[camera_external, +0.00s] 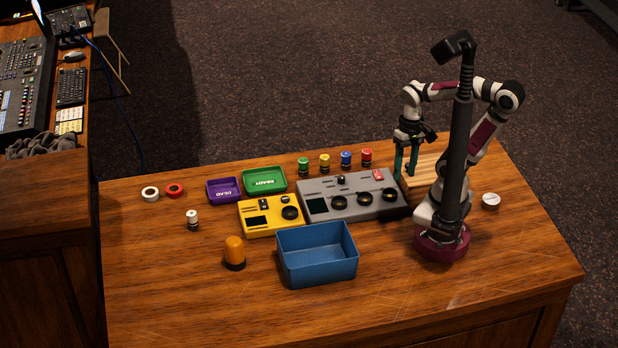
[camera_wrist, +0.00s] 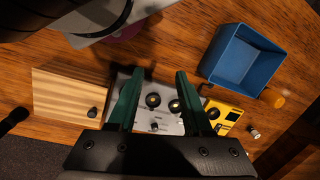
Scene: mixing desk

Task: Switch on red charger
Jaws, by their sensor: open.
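My gripper (camera_external: 406,160) is open and empty, with green fingers pointing down above the light wooden board at the right of the grey box. In the wrist view my gripper (camera_wrist: 158,74) has its fingers spread, with the grey box (camera_wrist: 141,88) seen between and beyond them. The grey box (camera_external: 317,188) has several round black-ringed fittings, a black switch-like part (camera_external: 341,179) and a small red part (camera_external: 378,175) at its top right. I cannot tell the red part's setting. The yellow box (camera_external: 256,229) has one round fitting. No box with a red body shows.
A wooden board (camera_external: 428,164) adjoins the grey box. Several capped cylinders, including a red one (camera_external: 366,158), stand behind it. A blue bin (camera_external: 318,268), purple tray (camera_external: 223,198), green tray (camera_external: 264,187) and orange-topped lamp (camera_external: 235,250) stand nearby. The front left table is clear.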

